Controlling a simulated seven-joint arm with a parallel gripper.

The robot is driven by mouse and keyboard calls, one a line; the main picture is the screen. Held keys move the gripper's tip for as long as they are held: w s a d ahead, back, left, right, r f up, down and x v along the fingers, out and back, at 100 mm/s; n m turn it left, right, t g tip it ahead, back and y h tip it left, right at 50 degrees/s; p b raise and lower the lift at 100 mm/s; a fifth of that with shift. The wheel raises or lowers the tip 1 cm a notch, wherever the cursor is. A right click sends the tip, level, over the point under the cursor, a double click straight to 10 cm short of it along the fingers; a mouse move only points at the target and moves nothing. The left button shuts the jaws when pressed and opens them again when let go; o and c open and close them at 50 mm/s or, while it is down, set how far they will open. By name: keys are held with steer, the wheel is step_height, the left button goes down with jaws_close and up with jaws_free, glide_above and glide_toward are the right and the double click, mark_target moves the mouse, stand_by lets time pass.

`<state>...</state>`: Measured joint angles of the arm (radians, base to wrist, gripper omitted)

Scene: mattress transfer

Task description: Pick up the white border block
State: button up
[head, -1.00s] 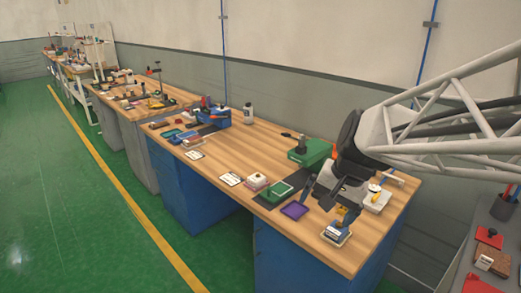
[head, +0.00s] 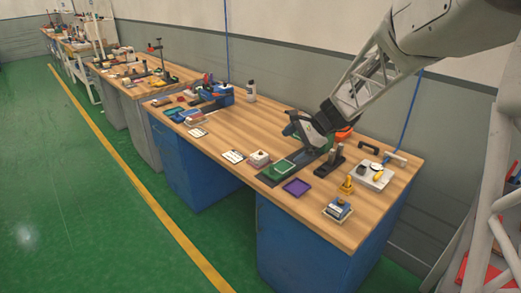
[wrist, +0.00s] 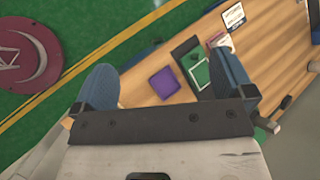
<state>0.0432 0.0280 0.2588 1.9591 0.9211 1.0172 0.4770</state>
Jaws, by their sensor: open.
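A green block with a pale border (head: 280,170) lies on the wooden bench, on a dark strip. In the wrist view a green piece with a pale edge (wrist: 201,74) shows beside my right-hand finger, which partly covers it. A small blue-topped block with a pale rim (head: 338,211) sits at the bench's front right. I cannot tell for certain which one is the white border block. My gripper (head: 308,140) is over the back of the bench, behind the green block. In the wrist view my gripper (wrist: 165,78) is open, with nothing between its fingers.
A purple tray (head: 297,187) lies in front of the green block. A white block (head: 259,159) and a white card (head: 232,157) are to its left. A white tray (head: 371,175) and a yellow piece (head: 347,185) are to the right. The bench's left middle (head: 233,128) has bare wood.

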steer(key=w+f+m+t+y, duration=0.1)
steer(key=w+f+m, duration=0.2)
steer(key=w+f, duration=0.3)
steer(key=w+f+m+t+y, duration=0.1)
steer(key=w+f+m, duration=0.2)
steer(key=w+f, duration=0.3)
steer(key=w+f+m+t+y, duration=0.2)
steer(key=w+f+m, duration=0.2)
steer(key=w, duration=0.9)
steer(key=shift+w+a+f, duration=0.1)
steer(key=shift+w+f, duration=0.05)
steer(key=shift+f, duration=0.6)
steer(key=shift+w+f, duration=0.1)
steer(key=shift+f, duration=0.65)
glide_toward(257, 154)
steer(key=shift+x, duration=0.9)
steer(key=shift+a+f, duration=0.1)
steer(key=shift+a, duration=0.05)
steer(key=shift+x, duration=2.45)
steer(key=shift+s, duration=0.1)
steer(key=shift+c, duration=0.5)
steer(key=c, duration=0.6)
